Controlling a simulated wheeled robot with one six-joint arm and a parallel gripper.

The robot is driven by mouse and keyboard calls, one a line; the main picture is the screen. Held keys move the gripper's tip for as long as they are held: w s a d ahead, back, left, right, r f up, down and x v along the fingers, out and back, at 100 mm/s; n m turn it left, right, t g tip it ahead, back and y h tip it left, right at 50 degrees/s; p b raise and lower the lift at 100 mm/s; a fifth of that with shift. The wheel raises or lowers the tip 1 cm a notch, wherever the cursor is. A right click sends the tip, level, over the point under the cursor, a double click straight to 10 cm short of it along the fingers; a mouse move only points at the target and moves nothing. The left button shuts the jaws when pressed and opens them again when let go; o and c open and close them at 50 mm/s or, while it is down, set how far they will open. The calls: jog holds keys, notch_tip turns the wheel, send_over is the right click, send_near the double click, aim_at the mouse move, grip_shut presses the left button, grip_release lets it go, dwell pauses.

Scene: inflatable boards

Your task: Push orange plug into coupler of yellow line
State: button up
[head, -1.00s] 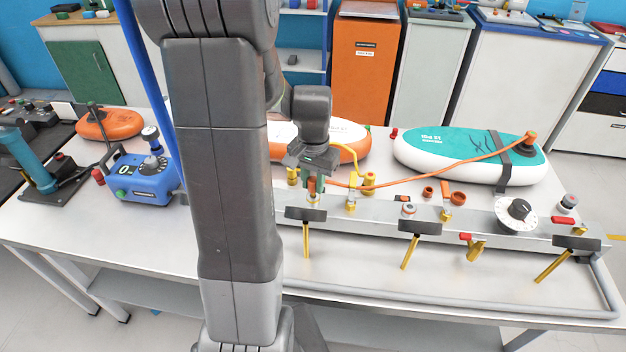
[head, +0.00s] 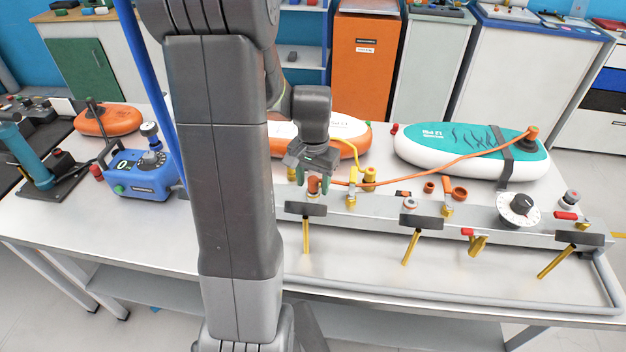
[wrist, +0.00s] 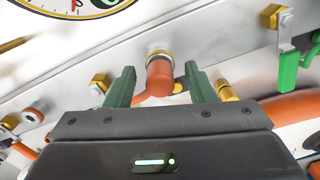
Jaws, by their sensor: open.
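The orange plug (head: 313,186) stands on the metal rail, at the end of the orange hose. In the wrist view the plug (wrist: 159,78) lies between my green fingers, with a brass and grey ring at its far end. My gripper (head: 313,182) is open around it, and the wrist view shows a gap beside the plug on each side. Whether the plug is fully seated in a coupler cannot be told. The yellow line (head: 352,148) curves down from the orange-and-white board to brass fittings (head: 369,177) just right of my gripper.
The metal rail (head: 375,217) carries several black-handled brass valves, orange caps and a white dial (head: 517,209). A teal board (head: 470,150) lies behind at right, with the orange hose running to it. A blue pump box (head: 140,180) stands left.

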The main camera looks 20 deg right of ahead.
aim_at(313, 179)
notch_tip(313, 179, up, 14)
dwell(0.6)
jog(key=shift+f, duration=0.15)
notch_tip(313, 179, down, 13)
jog(key=shift+p, duration=0.35)
dwell(0.4)
dwell(0.3)
